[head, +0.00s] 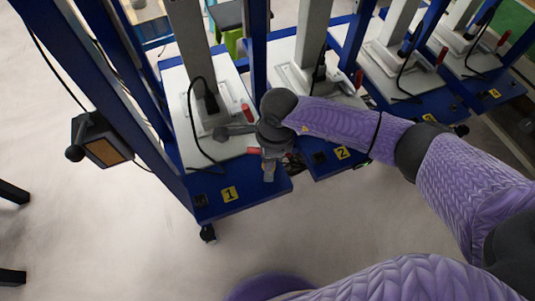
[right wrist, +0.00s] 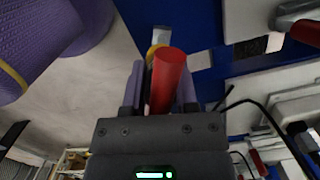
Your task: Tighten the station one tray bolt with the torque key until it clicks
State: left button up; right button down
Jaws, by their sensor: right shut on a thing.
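Station one (head: 245,207) is the blue frame at the left of the row in the head view, with a yellow "1" label (head: 229,194) and a pale tray plate (head: 178,118). My right gripper (head: 268,171) is over the right front corner of this station, pointing down. It is shut on a red-handled tool, likely the torque key (right wrist: 168,75), whose red handle lies between the fingers in the right wrist view. The tool's far end and the tray bolt cannot be made out. My left gripper is not in view.
Station two, with a yellow "2" label (head: 342,153), stands close at right, followed by more stations. A red clamp handle (head: 248,111) and black cable (head: 190,115) are on station one. A grey box with a knob (head: 100,140) is at left. Front floor is clear.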

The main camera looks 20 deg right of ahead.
jog(key=shift+r+m+p, duration=0.3)
jog(key=shift+m+p, duration=0.55)
jog(key=shift+m, duration=0.25)
jog(key=shift+f+m, duration=0.1)
jog(key=shift+m, duration=0.4)
jog(key=shift+w+f, duration=0.1)
jog(key=shift+f, duration=0.1)
jog(key=shift+n, duration=0.6)
jog(key=shift+r+p, duration=0.8)
jog(key=shift+r, duration=0.4)
